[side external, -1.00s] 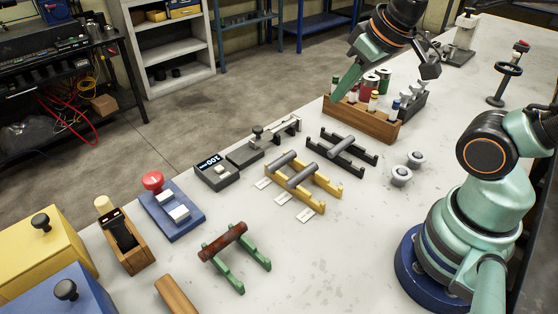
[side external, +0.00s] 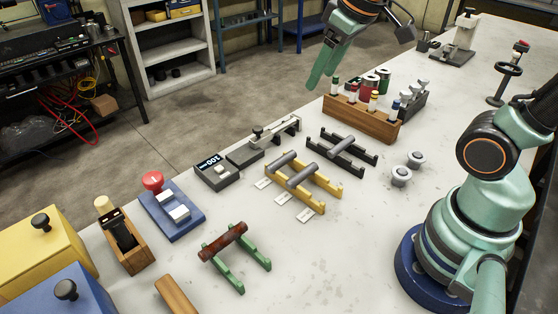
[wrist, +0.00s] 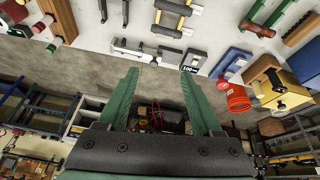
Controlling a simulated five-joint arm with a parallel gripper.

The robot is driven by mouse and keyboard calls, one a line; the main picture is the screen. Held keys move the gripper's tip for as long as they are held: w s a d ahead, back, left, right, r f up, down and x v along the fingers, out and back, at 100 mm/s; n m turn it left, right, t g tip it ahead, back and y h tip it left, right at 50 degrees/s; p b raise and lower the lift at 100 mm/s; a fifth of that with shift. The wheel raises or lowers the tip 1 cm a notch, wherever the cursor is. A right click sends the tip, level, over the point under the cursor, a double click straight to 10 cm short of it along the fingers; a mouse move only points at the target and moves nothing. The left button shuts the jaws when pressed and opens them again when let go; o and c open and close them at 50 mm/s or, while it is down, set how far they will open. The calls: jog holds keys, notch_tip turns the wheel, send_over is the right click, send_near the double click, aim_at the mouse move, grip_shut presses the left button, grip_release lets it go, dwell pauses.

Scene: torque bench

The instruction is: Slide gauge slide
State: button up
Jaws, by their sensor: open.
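The gauge slide (side external: 284,130) is a pale metal rail with a knobbed block (side external: 258,134) near its left end, by the bench's far edge. A dark box with a "100" display (side external: 214,169) stands to its left. In the wrist view the rail (wrist: 132,50) and the display (wrist: 190,69) lie just beyond the fingertips, toward the top of the picture. My gripper (side external: 317,82) is raised above and behind the bench's far edge, apart from the gauge. In the wrist view my gripper (wrist: 157,76) is open with nothing between its green fingers.
A wooden rack (side external: 362,119) with coloured-cap pieces stands right of the gauge. Black (side external: 342,150) and yellow (side external: 304,182) stands hold grey bars in front. A blue block with a red button (side external: 172,209) is at left.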

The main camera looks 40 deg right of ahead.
jog(key=w+n+g, duration=0.2)
jog(key=w+n, duration=0.2)
jog(key=w, duration=0.6)
jog(key=n+g, duration=0.3)
send_near(258, 128)
notch_tip(258, 128, down, 9)
jog(key=shift+s+r, duration=0.1)
jog(key=shift+r, duration=0.1)
grip_shut()
jog(key=shift+r, duration=0.1)
dwell(0.8)
